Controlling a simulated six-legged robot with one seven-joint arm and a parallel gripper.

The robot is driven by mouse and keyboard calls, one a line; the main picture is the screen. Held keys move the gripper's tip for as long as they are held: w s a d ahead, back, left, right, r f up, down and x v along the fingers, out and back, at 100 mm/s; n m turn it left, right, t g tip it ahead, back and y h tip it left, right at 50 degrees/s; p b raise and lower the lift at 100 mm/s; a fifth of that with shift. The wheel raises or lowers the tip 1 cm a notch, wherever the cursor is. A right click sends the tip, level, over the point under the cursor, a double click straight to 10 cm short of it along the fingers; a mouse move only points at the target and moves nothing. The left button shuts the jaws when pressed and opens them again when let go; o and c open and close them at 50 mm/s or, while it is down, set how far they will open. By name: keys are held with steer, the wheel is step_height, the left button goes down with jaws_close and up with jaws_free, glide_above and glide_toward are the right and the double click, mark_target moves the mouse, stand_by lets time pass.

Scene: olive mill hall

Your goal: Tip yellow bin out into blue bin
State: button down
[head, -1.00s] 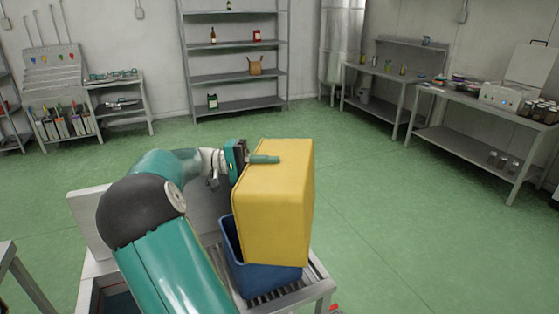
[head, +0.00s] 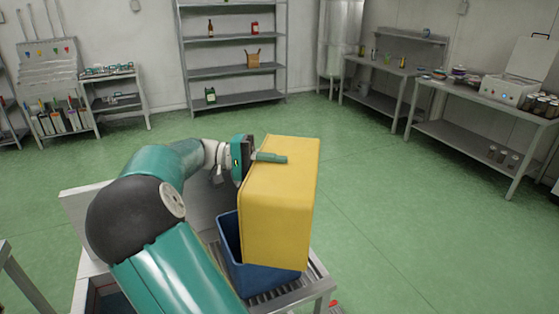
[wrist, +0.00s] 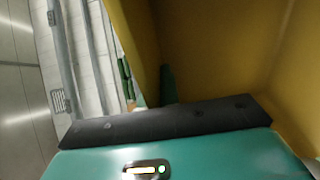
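The yellow bin (head: 279,205) is held up over the blue bin (head: 262,275), tipped with its base toward the top in the head view. The blue bin stands on a slatted metal stand, largely covered by the yellow bin. My gripper (head: 262,157) is at the yellow bin's upper left, one teal finger lying along its outside; it appears shut on the bin's wall. In the wrist view the yellow bin's wall (wrist: 215,50) fills the right side, close to my gripper. The yellow bin's opening and any contents are hidden in the head view.
The slatted stand (head: 318,290) has a raised grey side panel at left. A grey shelf rack (head: 235,70) stands at the back wall, and worktables (head: 470,105) stand at right. The green floor between is clear.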

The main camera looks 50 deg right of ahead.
mark_target(307, 165)
steer(key=s+d+t, duration=0.1)
steer(key=s, duration=0.1)
steer(key=s+d+r+t+y, duration=0.1)
steer(key=s, duration=0.1)
steer(key=s+d+r+t+y, duration=0.1)
steer(key=s, duration=0.1)
steer(key=shift+s+d+r+t, duration=0.1)
steer(key=shift+s+d+t, duration=0.2)
steer(key=shift+s+t, duration=0.1)
steer(key=shift+s+d+f+t+y, duration=1.05)
steer(key=shift+s+f+t+y, duration=0.7)
steer(key=shift+f+t, duration=1.35)
steer(key=shift+s+d+f+t+y, duration=1)
steer(key=shift+s+f+t+y, duration=0.7)
steer(key=shift+f+t, duration=1.4)
steer(key=shift+g, duration=0.3)
steer(key=shift+s+r, duration=0.1)
steer(key=shift+r, duration=2.2)
steer(key=shift+a, duration=0.1)
